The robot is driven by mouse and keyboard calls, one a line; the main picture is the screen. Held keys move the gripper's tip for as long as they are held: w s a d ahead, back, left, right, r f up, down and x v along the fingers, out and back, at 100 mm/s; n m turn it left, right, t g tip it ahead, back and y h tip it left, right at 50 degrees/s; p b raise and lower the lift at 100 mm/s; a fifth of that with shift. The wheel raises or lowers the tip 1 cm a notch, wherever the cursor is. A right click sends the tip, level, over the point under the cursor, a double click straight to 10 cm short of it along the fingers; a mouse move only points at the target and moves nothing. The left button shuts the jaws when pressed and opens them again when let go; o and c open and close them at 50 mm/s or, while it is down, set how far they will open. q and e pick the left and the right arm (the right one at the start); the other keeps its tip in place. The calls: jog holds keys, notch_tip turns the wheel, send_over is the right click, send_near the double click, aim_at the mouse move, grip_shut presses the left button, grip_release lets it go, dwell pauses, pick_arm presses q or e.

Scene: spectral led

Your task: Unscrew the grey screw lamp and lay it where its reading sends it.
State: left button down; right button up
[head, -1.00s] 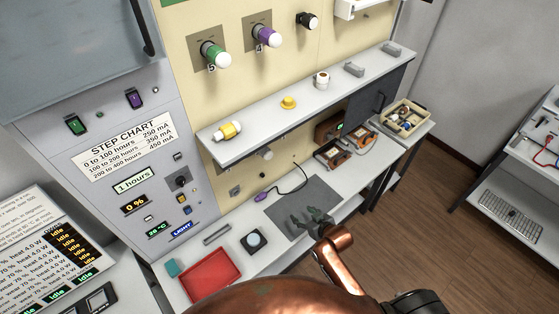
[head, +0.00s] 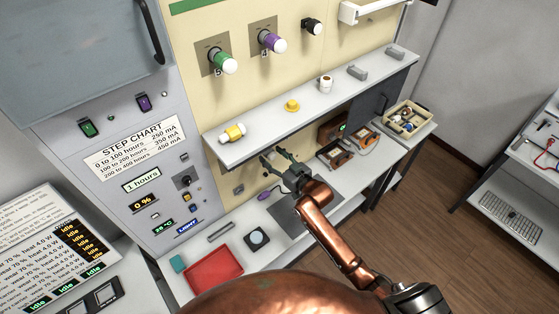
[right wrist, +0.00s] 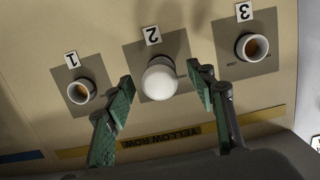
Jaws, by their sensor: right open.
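A lamp with a white dome (right wrist: 160,80) sits in socket 2 of the panel's yellow row in the right wrist view. Its body is hidden behind the dome, so its grey colour does not show there. My right gripper (head: 272,156) is open under the shelf in the head view, reaching toward the panel. In the right wrist view its green fingers stand on either side of the dome, apart from it. Socket 1 (right wrist: 80,92) and socket 3 (right wrist: 252,47) beside it hold no lamp. The step chart (head: 134,146) hangs left of the panel. My left gripper is not in view.
The shelf (head: 318,103) overhangs my right gripper and carries a yellow lamp (head: 232,133) and small items. Green (head: 222,61) and purple (head: 271,40) lamps sit above. On the bench are a red tray (head: 213,270) and a round-topped device (head: 257,238).

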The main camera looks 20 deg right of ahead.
jog(key=shift+x, duration=1)
jog(key=shift+c, duration=0.7)
jog(key=c, duration=1.1)
jog(key=shift+n, duration=0.9)
jog(key=shift+n+h, duration=0.4)
jog(key=shift+n, duration=0.2)
